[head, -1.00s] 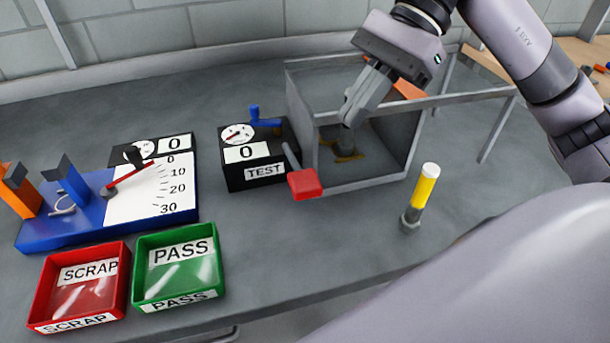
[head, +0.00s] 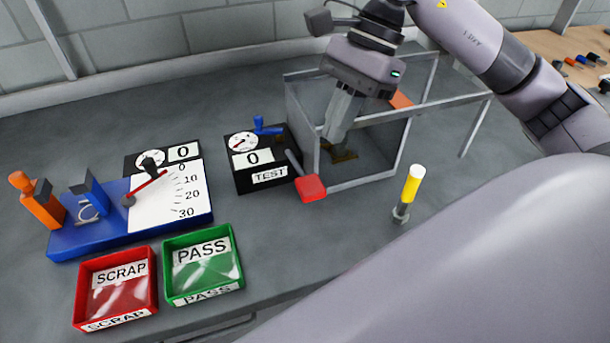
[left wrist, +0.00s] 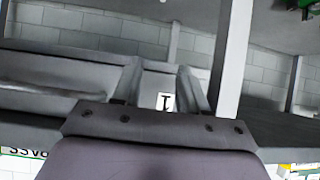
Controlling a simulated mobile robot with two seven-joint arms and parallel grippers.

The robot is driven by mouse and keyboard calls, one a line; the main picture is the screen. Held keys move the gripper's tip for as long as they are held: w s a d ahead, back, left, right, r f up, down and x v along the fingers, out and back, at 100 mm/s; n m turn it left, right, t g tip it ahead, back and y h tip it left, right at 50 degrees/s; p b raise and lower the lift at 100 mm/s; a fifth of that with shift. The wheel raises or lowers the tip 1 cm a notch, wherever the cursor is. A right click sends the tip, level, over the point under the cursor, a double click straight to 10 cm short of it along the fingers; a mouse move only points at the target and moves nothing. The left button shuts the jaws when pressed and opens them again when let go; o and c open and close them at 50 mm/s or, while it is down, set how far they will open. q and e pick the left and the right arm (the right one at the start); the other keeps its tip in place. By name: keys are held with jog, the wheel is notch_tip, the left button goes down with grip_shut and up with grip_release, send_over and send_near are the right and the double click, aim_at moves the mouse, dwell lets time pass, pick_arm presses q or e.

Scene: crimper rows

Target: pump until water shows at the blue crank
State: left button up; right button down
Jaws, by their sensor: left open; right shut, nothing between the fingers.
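A blue crank (head: 265,126) sits on top of the black test box (head: 262,187), whose counter reads 0 and whose dial needle shows. A lever with a red pad (head: 311,187) sticks out at the box's right side. No water shows at the crank. My left gripper (left wrist: 160,78) is open and empty in the left wrist view.
A yellow-and-white cylinder (head: 411,184) stands in a grey holder right of the tank. A blue gauge base (head: 90,238) with a scale is at left. Red SCRAP (head: 150,305) and green PASS (head: 236,236) trays stand at the front edge.

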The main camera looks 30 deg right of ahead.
aim_at(312, 183)
jog(key=shift+d, duration=0.1)
jog(key=shift+f, duration=0.1)
jog(key=b+x, duration=0.3)
jog(key=x, duration=0.2)
jog(key=shift+f, duration=0.35)
jog(key=shift+a+f, duration=0.45)
jog(key=shift+f, duration=0.05)
